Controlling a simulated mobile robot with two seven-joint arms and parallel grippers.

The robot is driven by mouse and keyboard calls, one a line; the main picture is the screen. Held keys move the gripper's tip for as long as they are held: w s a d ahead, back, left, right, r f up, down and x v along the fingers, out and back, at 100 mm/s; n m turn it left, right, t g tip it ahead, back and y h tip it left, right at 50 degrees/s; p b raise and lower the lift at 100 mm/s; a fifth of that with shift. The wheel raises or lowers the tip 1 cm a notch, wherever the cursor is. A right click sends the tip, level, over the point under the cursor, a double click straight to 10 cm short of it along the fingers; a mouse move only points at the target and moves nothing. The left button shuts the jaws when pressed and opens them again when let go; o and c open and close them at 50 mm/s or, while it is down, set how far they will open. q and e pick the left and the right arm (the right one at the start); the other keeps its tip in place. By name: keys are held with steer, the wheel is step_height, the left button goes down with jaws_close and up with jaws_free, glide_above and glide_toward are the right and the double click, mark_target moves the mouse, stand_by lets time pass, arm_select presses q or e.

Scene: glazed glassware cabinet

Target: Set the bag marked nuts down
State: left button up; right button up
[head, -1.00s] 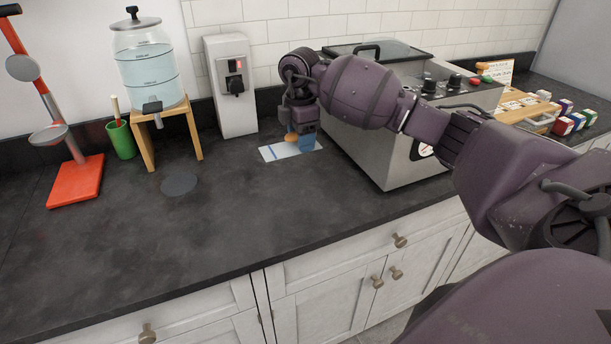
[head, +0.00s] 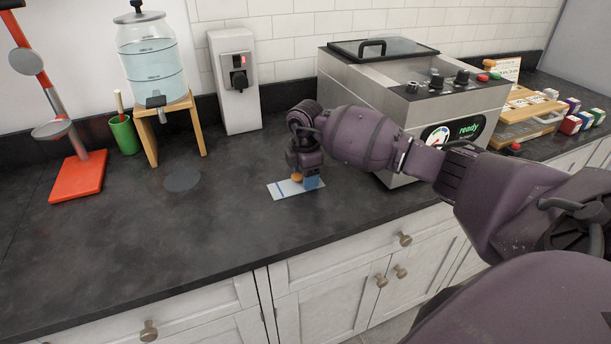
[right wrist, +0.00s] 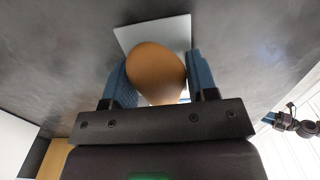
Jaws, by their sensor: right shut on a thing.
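The bag, a flat pale sheet with a blue stripe (head: 284,190) and a rounded orange-brown lump (head: 297,177), is at my right gripper (head: 306,181), low over the counter left of the steel machine. In the right wrist view the lump (right wrist: 156,72) sits between the two blue fingers of the right gripper (right wrist: 157,78), with the pale sheet (right wrist: 150,36) beyond it. The gripper is shut on the lump. No nuts marking is readable. I cannot tell whether the bag touches the counter. My left gripper is out of view.
The steel machine (head: 400,100), reading "ready", has its lid down. A grey wall unit (head: 222,105), a water dispenser on a wooden stand (head: 178,112), a green cup (head: 124,135) and a red-based stand (head: 78,176) stand left. Counter around the flat dark disc (head: 183,179) is mostly clear.

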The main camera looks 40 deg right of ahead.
steer(key=shift+f, duration=0.1)
steer(key=o, duration=0.9)
steer(key=shift+o, duration=0.4)
step_height(320, 180, up, 12)
steer(key=shift+r+p, duration=0.2)
steer(key=shift+p, duration=0.25)
